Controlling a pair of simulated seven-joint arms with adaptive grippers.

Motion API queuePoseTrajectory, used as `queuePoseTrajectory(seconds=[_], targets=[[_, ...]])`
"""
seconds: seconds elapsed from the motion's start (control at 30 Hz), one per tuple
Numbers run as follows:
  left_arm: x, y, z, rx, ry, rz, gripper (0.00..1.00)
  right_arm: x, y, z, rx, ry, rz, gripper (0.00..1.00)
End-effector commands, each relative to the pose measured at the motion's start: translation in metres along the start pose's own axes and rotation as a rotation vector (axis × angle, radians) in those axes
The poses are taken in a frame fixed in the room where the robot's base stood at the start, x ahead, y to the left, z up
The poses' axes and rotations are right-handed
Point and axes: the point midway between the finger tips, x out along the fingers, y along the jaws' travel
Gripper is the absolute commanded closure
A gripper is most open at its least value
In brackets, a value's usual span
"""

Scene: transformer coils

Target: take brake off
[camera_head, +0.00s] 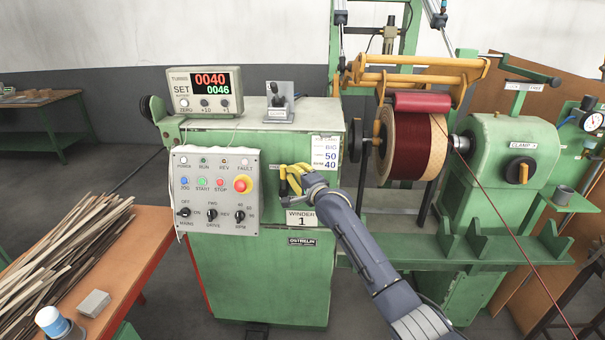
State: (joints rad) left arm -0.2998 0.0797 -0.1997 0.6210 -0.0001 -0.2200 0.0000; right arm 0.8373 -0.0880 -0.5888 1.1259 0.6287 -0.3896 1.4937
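The green winder cabinet (262,270) stands in the middle, labelled "WINDER 1". My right gripper (288,181) is at the upper right of its front face, just right of the control panel (212,190). Yellow parts show at the gripper's tip; I cannot tell whether they are its fingers or a handle, or whether it holds anything. A small label behind them is partly covered. A black-knobbed lever (275,91) stands upright on a grey plate on the cabinet top, apart from the gripper. No readable brake label shows. My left gripper is out of view.
Right of the cabinet is a coil of dark red wire (405,145), with a strand running down right. A tailstock (510,150) is beyond. An orange bench (140,250) with wooden strips is at left.

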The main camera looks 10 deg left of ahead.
Motion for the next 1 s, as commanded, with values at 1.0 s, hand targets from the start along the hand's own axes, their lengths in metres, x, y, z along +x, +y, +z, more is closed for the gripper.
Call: queuePoseTrajectory(seconds=[1.0], targets=[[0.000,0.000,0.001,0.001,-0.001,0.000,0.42,-0.062,0.004,-0.018,0.002,-0.015,-0.002,1.00]])
